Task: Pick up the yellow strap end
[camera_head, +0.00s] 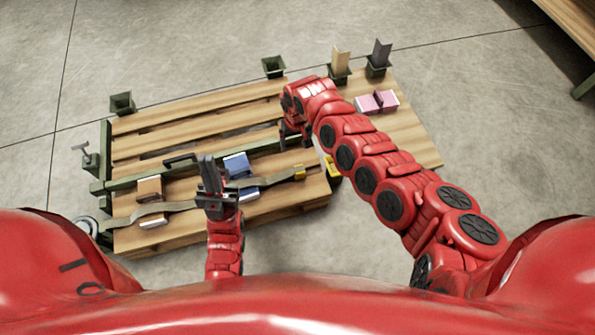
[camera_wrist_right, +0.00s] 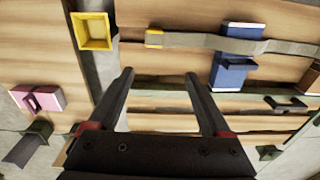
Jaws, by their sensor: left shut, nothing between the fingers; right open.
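The yellow strap end (camera_head: 299,172) lies on the wooden pallet at the right end of an olive strap (camera_head: 270,180). It also shows in the right wrist view (camera_wrist_right: 153,38), beyond my open, empty right gripper (camera_wrist_right: 160,75) and apart from its fingertips. In the head view my right gripper (camera_head: 292,138) is above the pallet, behind the yellow end, partly hidden by its arm. My left gripper (camera_head: 206,160) is shut and empty, in front of the strap's middle and left of a blue block (camera_head: 237,165).
A yellow open box (camera_head: 334,173) is close right of the strap end, partly hidden by my right arm. A pink block (camera_head: 377,102) lies at the right. Dark green sockets (camera_head: 273,67) line the far edge; two hold upright bars. A tan block (camera_head: 150,190) is at left.

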